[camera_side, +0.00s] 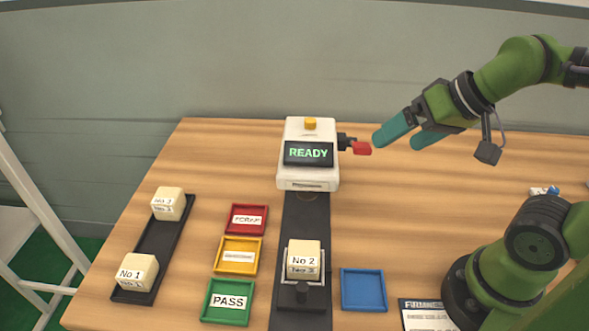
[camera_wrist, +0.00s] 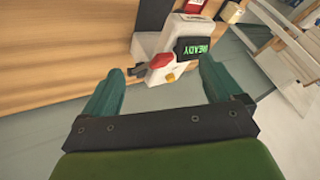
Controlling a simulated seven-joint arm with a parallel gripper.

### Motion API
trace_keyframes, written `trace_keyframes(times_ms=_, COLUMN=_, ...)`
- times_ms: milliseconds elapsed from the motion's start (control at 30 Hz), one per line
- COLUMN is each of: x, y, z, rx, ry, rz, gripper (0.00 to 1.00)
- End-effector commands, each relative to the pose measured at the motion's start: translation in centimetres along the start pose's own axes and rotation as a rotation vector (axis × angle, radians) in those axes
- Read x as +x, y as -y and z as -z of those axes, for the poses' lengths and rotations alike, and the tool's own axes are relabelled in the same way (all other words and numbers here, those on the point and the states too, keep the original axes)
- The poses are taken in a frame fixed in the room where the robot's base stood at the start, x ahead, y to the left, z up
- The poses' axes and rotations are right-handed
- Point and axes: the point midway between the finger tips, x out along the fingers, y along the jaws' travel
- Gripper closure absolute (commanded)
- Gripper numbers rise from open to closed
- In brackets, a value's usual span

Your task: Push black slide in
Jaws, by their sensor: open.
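The black slide (camera_side: 303,302) is a dark carriage with a small knob at the near end of a black track (camera_side: 306,215). The track leads up to the white machine (camera_side: 296,174), whose screen reads READY. My gripper (camera_side: 396,141) is open and empty, in the air to the right of the machine, near its red-tipped lever (camera_side: 361,148). In the wrist view the machine (camera_wrist: 168,42) and the red lever tip (camera_wrist: 161,60) show between my open fingers. The slide is far from my gripper.
A yellow button (camera_side: 310,123) tops the machine. Red (camera_side: 232,229), yellow (camera_side: 219,266) and green (camera_side: 204,315) trays lie left of the track, a blue tray (camera_side: 363,305) right. A black rack (camera_side: 157,245) holds two more blocks.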

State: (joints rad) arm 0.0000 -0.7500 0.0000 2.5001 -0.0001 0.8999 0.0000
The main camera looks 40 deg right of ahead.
Motion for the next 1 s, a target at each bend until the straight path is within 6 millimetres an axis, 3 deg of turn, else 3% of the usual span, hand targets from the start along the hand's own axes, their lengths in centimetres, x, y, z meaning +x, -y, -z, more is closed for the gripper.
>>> trace_keyframes(times_ms=433, x=0.0, y=0.0, z=0.0, rx=0.000, ry=0.000, rz=0.000, gripper=0.07)
trace_keyframes(times_ms=633, x=1.1, y=1.5, z=-1.3, rx=-0.067, ry=0.064, rz=0.015, gripper=0.36)
trace_keyframes(times_ms=767, x=3.4, y=5.8, z=-4.7, rx=-0.300, ry=0.216, rz=-0.014, gripper=0.56)
trace_keyframes(times_ms=833, x=4.6, y=8.5, z=-7.5, rx=-0.410, ry=0.299, rz=-0.063, gripper=0.66)
trace_keyframes(times_ms=1000, x=5.6, y=14.4, z=-15.0, rx=-0.535, ry=0.351, rz=-0.202, gripper=0.66)
